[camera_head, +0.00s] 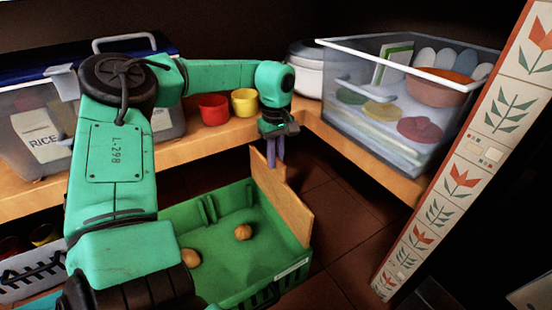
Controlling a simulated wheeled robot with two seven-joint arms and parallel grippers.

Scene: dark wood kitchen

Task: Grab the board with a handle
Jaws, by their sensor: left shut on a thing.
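The wooden board (283,203) stands upright on its edge at the right side of a green crate (215,262). Its upper part narrows to a corner near my gripper. My left gripper (276,158) comes down from above and is shut on the board's top edge. Its fingers hide part of that edge. Whether the board rests in the crate or hangs free of it I cannot tell. My right gripper is not in view.
Two round orange-brown items (243,231) lie in the crate. A shelf behind carries a red cup (213,107), a yellow cup (244,102), a white pot (307,68) and a clear bin of dishes (400,105). A patterned post (450,180) stands at the right.

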